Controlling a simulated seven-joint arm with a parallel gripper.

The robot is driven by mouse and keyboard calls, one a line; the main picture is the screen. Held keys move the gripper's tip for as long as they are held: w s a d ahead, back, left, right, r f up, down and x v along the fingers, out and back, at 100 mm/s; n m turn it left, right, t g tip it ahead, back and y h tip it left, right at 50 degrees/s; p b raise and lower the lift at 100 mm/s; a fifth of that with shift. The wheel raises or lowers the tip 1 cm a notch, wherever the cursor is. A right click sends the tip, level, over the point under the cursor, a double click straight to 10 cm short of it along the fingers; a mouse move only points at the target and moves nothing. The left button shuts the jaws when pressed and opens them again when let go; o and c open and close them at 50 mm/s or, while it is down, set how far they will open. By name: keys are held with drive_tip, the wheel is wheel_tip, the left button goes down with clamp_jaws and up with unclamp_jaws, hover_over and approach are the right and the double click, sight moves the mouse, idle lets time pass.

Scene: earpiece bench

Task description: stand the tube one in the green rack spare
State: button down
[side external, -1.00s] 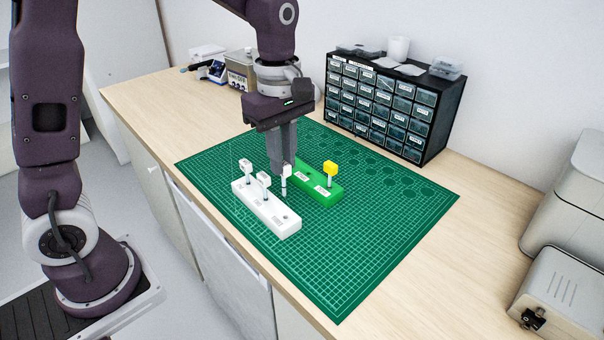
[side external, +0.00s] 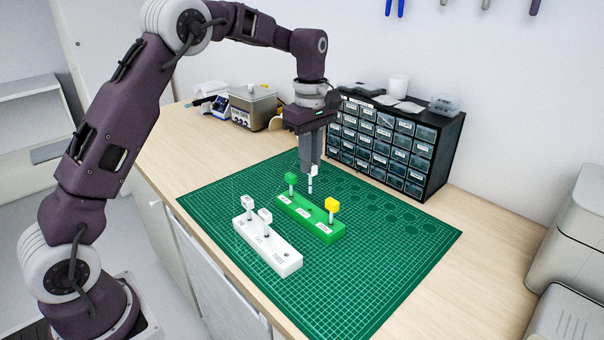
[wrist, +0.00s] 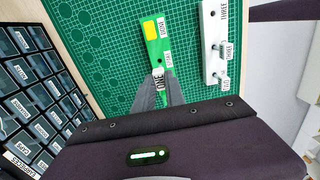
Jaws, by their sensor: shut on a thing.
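My gripper (side external: 312,162) is shut on tube one, a small white-capped piece (side external: 313,171) with a thin stem hanging down. Its cap, marked ONE (wrist: 158,83), shows between the fingertips in the wrist view. The tube is held upright, and its lower end looks clear of the green rack (side external: 300,217). The green rack carries a green-capped tube (side external: 291,180) at its left end and a yellow-capped tube (side external: 332,206) at its right end. The middle place between them looks empty. In the wrist view, my fingers hide the rack's near end.
A white rack (side external: 285,261) stands in front with two white-capped tubes (side external: 248,203) (side external: 265,217) and an empty hole at its right end. A black drawer cabinet (side external: 390,145) stands behind. The green mat (side external: 370,275) is clear to the right.

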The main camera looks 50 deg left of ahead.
sight(310, 192)
drive_tip(key=shift+a+f, duration=0.1)
drive_tip(key=shift+f, duration=2.2)
drive_tip(key=shift+f, duration=1.35)
drive_tip(key=c, duration=1.3)
unclamp_jaws()
wheel_tip(310, 192, up, 7)
drive_tip(key=shift+r, duration=0.1)
